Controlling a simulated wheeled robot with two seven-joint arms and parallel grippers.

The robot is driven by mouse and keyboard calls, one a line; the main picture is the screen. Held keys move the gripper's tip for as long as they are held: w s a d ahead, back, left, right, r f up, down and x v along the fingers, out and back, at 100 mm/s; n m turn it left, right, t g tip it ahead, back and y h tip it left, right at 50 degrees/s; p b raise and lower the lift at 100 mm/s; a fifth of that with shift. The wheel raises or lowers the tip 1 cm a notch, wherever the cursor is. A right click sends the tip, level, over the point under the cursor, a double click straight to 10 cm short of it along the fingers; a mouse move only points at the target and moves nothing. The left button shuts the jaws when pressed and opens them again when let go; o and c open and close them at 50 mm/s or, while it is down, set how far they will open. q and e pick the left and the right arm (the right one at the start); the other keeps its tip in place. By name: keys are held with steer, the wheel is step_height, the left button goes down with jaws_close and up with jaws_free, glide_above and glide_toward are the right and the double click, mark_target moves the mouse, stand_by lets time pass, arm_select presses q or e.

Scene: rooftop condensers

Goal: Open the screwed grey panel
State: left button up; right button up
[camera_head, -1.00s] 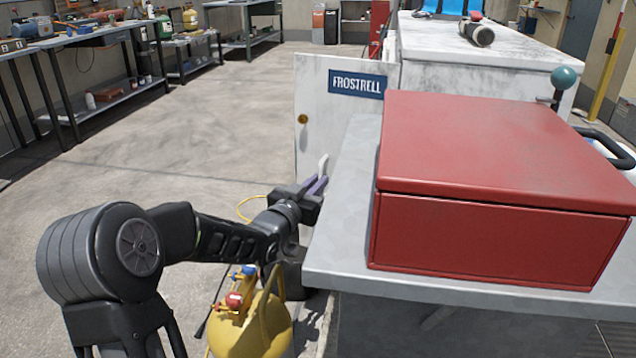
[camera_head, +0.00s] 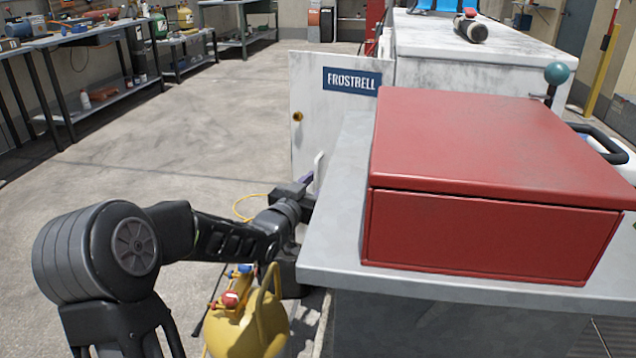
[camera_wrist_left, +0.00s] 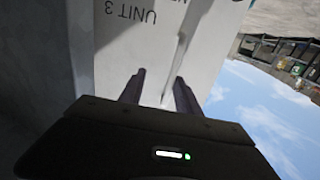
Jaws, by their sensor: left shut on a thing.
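A pale panel (camera_head: 308,95) with a blue FROSTRELL sign and a round brass fitting stands upright beside the grey top. In the left wrist view a pale face (camera_wrist_left: 130,30) bears upside-down "UNIT 3" lettering. A thin white strip, apparently a handle (camera_head: 318,168), stands at the grey top's left edge; it also shows in the left wrist view (camera_wrist_left: 187,45). My left gripper (camera_head: 309,179) is shut on this strip, with its fingers (camera_wrist_left: 158,90) either side of it. The grey top's edge partly hides the fingertips. I cannot make out any screws. My right gripper is out of view.
A red box (camera_head: 490,185) sits on the grey top (camera_head: 335,220), close to my left gripper. A yellow cylinder (camera_head: 238,330) with a gauge fitting stands below my left forearm. Workbenches (camera_head: 90,35) line the left wall. The concrete floor (camera_head: 200,130) between is clear.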

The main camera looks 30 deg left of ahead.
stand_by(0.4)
arm_select(q)
steer(key=shift+s, duration=0.1)
steer(key=shift+s, duration=0.25)
steer(key=s+p, duration=0.2)
steer(key=s, duration=0.5)
steer(key=shift+d, duration=0.25)
steer(key=shift+s, duration=0.1)
